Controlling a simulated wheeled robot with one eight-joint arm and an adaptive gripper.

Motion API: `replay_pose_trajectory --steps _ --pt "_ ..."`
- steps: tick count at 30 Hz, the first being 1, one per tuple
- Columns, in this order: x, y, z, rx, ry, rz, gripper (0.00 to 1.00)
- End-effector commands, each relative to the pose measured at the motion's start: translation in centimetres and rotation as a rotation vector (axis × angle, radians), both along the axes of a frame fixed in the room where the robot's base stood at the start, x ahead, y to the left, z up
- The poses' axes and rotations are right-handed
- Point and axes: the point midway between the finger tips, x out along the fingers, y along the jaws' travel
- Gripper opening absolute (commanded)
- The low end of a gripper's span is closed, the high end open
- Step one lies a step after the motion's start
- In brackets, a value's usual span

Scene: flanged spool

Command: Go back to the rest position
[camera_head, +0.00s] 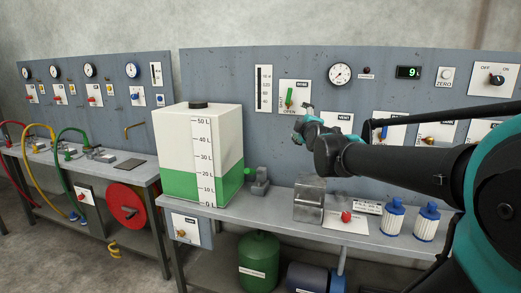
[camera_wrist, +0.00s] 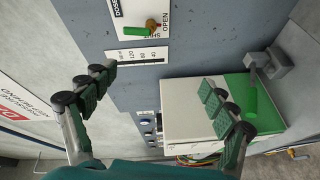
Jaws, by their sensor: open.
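My gripper (camera_head: 304,124) is raised in front of the upright grey panel, close to the green-handled valve (camera_head: 289,97) marked OPEN. In the wrist view my gripper (camera_wrist: 160,95) is open, its two green-padded fingers spread wide with nothing between them. The green valve handle (camera_wrist: 139,31) shows beyond the fingers in the wrist view, apart from them. My arm crosses the right part of the head view and hides some of the panel's valves and labels.
A white tank (camera_head: 173,140) with green liquid stands on the bench (camera_head: 265,216), left of my gripper. A metal box (camera_head: 309,199), a red knob (camera_head: 347,216) and two blue-white filters (camera_head: 395,218) are on the bench below my arm. A red reel (camera_head: 126,204) hangs farther left.

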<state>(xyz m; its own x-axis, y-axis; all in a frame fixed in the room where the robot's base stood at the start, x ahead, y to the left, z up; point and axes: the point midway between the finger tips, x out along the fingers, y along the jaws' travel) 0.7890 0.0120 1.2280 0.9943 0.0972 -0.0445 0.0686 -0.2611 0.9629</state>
Motion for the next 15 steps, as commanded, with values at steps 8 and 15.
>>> replay_pose_trajectory --steps 8,15 --pt "-2.3 0.1 -7.2 0.176 0.187 0.004 0.85" --pt "-7.1 -0.5 -17.3 0.433 0.468 -0.077 0.85"
